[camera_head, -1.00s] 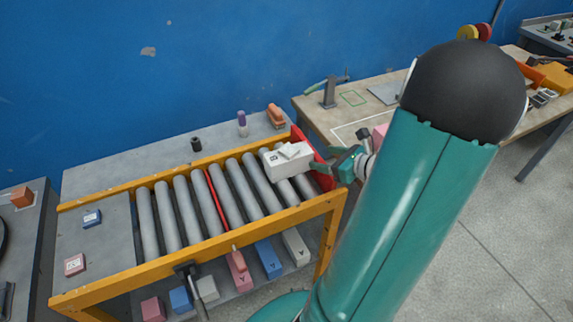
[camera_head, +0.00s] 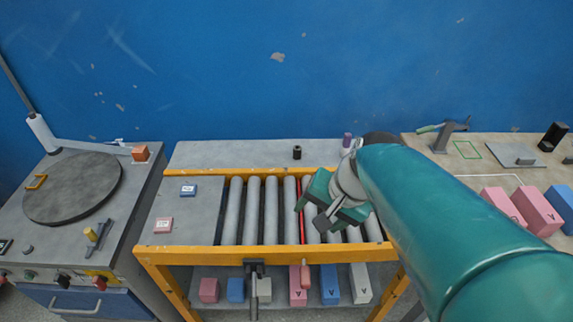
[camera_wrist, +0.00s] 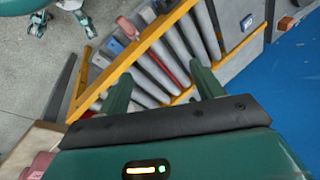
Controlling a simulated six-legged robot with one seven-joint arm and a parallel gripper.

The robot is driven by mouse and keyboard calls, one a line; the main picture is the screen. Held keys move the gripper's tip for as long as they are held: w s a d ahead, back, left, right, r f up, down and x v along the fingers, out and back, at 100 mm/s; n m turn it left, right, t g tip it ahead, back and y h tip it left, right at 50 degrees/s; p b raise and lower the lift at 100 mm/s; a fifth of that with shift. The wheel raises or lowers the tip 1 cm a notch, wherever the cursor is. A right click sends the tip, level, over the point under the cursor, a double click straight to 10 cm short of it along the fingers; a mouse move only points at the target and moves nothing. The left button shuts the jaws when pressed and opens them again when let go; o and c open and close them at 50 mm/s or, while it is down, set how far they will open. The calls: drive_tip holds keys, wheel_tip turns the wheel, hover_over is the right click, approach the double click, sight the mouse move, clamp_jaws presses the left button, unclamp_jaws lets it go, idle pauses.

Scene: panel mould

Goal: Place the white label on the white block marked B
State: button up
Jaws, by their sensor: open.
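My gripper (camera_head: 312,214) is open over the middle of the roller conveyor, near the red roller, with nothing seen between its fingers. In the wrist view its two spread fingers (camera_wrist: 163,88) show above the rollers, empty. The white block marked B and the white label cannot be seen now. The right end of the conveyor, where a white block with a flat white piece on top stood in the earlier head view, is mostly hidden behind my arm.
The conveyor has a yellow frame (camera_head: 200,256). A blue label (camera_head: 188,190) and a pink label (camera_head: 164,224) lie on its left plate. Pink, blue and white blocks (camera_head: 360,283) stand on the shelf below. A turntable (camera_head: 75,188) is at left; pink blocks (camera_head: 540,210) at right.

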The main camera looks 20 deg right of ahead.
drive_tip(key=s+a+r+n+t+h, duration=0.1)
drive_tip(key=s+a+r+n+h, duration=0.1)
drive_tip(key=r+n, duration=0.3)
drive_tip(key=shift+s+a+n+t+h, duration=0.35)
drive_tip(key=shift+s+a+n, duration=0.3)
drive_tip(key=shift+n, duration=0.85)
drive_tip(key=shift+r, duration=0.1)
